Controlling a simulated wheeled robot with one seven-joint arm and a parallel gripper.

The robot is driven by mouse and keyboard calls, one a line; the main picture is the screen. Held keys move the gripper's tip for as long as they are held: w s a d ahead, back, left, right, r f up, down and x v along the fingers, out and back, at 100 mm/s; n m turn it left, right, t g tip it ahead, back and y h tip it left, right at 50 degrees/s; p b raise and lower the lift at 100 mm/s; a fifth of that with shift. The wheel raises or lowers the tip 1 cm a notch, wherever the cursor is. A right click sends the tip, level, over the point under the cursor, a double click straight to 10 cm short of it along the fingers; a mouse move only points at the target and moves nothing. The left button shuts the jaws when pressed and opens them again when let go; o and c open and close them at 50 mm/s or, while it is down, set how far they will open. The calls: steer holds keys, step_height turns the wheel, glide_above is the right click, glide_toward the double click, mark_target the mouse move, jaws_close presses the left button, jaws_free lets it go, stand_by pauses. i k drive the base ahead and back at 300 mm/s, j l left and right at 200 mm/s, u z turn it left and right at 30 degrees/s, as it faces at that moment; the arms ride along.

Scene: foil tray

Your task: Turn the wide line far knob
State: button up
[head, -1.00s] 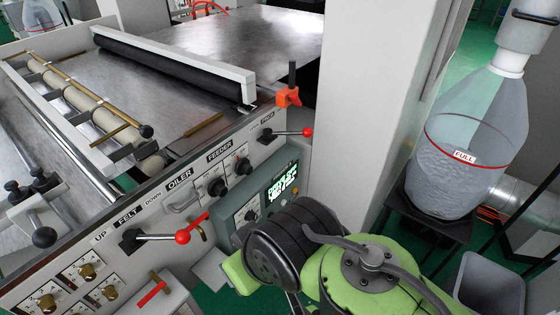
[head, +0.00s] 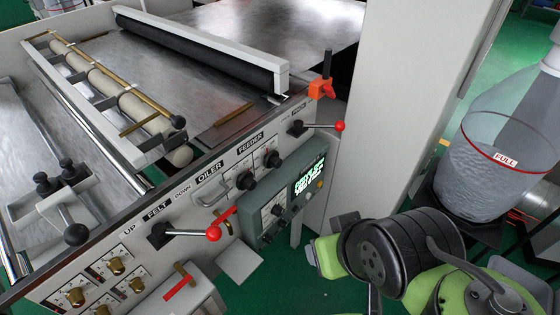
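Several brass knobs sit on small white dial plates on the machine's front panel at the lower left of the head view. A back-row knob (head: 115,267) and a front-row knob (head: 75,296) show, with others beside them. Two black knobs, one left (head: 246,180) and one right (head: 272,159), sit under the FEEDER label. I cannot tell which knob is the wide line far knob; no such label is readable. My green and black arm fills the lower right, apart from the knobs. My gripper is not visible.
A red-tipped lever (head: 213,233) sticks out by the FELT label, and another red-tipped lever (head: 340,126) near the PINCH label. A grey control box (head: 275,215) with a green display juts from the panel. A plastic bottle (head: 500,150) marked FULL stands at right.

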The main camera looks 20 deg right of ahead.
mark_target(245, 180)
steer(key=j+u, duration=0.15)
steer(key=u, duration=0.2)
steer(key=i+j+u, duration=0.1)
steer(key=u, duration=0.3)
steer(key=i+u, duration=0.15)
steer(key=u, duration=0.2)
